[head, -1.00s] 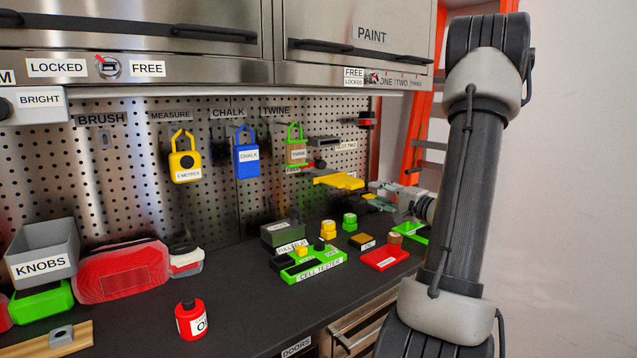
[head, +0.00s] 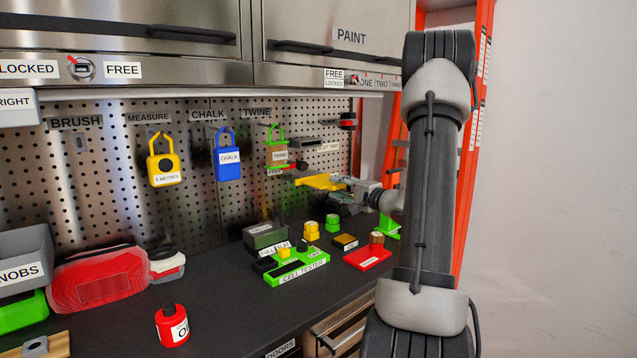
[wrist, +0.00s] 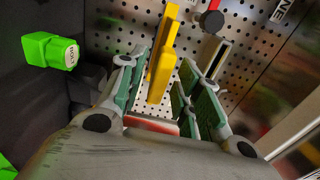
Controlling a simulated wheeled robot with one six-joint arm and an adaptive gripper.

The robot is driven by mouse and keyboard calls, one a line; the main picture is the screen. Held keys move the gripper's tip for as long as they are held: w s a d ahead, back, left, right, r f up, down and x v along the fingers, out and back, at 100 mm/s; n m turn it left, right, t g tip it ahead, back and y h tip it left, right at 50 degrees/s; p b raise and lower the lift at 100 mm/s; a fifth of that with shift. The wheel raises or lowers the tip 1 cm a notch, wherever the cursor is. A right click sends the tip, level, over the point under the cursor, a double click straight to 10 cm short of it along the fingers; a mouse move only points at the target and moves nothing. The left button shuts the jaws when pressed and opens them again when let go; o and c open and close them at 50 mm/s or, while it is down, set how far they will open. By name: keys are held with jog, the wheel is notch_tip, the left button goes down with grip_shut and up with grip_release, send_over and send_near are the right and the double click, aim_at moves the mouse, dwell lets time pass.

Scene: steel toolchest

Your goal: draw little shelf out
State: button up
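The little shelf (head: 318,181) is taken to be the flat yellow piece jutting from the pegboard below the twine hook. In the head view my gripper (head: 350,186) is at its right, outer end. In the wrist view the yellow shelf (wrist: 164,55) points down the picture between the green-padded fingers of my gripper (wrist: 165,92). The fingers are apart, with gaps visible beside the yellow piece. I cannot tell how deep the shelf's end lies between the pads. No firm contact shows.
A green block (wrist: 48,50) labelled BOLT is left in the wrist view. A dark slotted holder (head: 308,142) and a red-black knob (head: 347,121) are above the shelf. The green cell tester (head: 297,267) and red tray (head: 367,258) stand on the bench below.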

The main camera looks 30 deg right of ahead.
grip_shut()
jog(key=shift+s+d, duration=0.1)
jog(key=shift+s, duration=0.55)
dwell(0.4)
jog(key=shift+s+d, duration=0.2)
jog(key=shift+s, duration=1.25)
jog(key=shift+s+d, duration=0.2)
jog(key=shift+s, duration=1.2)
